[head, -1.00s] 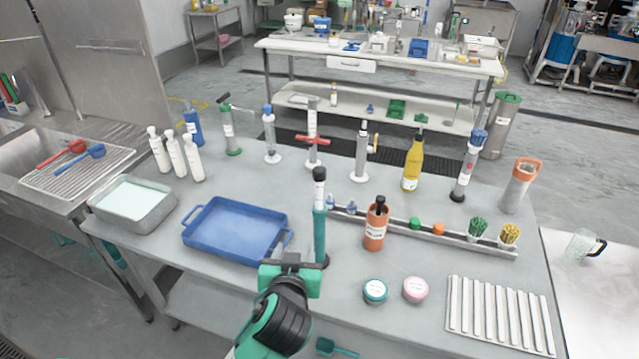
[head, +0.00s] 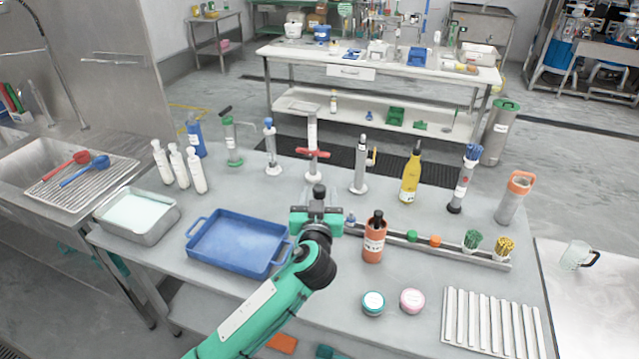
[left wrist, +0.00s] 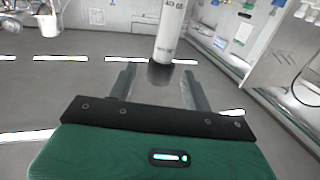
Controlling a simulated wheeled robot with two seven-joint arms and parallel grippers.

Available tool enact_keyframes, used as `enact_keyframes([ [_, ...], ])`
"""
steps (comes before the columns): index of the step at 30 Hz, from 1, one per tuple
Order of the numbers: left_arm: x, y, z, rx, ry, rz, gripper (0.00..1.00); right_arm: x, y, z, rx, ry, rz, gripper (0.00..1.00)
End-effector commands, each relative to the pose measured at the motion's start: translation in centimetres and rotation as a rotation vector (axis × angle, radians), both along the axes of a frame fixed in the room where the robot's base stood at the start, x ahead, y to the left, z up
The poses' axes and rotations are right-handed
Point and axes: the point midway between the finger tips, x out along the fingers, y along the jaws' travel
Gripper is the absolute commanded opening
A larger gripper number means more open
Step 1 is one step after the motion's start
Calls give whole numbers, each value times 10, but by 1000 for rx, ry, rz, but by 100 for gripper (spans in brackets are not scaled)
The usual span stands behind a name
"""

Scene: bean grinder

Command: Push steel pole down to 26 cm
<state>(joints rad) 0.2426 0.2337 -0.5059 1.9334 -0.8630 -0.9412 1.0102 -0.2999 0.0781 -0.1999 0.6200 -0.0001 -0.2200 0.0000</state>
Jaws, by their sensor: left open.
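My left gripper (head: 318,213) is over the middle of the grey table and hides most of the upright pole behind it. I take this as the steel pole; its dark top (head: 319,191) shows just above the jaws. In the left wrist view the pole's pale labelled shaft (left wrist: 171,30) ends in a dark cap. This end stands between the tips of the two open fingers (left wrist: 158,88), with a gap on both sides. I cannot read a height mark. My right gripper is not in view.
A blue tray (head: 238,243) lies left of the gripper. Several upright tools, including a red-handled one (head: 312,165), stand behind. The front table area is partly clear.

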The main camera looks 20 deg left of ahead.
Motion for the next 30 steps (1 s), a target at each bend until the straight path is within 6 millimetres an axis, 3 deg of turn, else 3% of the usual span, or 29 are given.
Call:
enact_keyframes([
  [6, 19, 4, 0, 1, 0, -2, 50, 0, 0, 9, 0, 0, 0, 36],
  [16, 22, 5, -1, 0, 1, -1, 50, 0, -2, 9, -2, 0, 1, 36],
  [17, 22, 5, -1, 0, 1, -1, 48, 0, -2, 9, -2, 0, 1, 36],
  [24, 22, 5, -1, 0, 1, -1, 0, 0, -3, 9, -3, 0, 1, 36],
  [30, 22, 5, -4, 0, 1, -1, 0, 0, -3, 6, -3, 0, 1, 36],
])
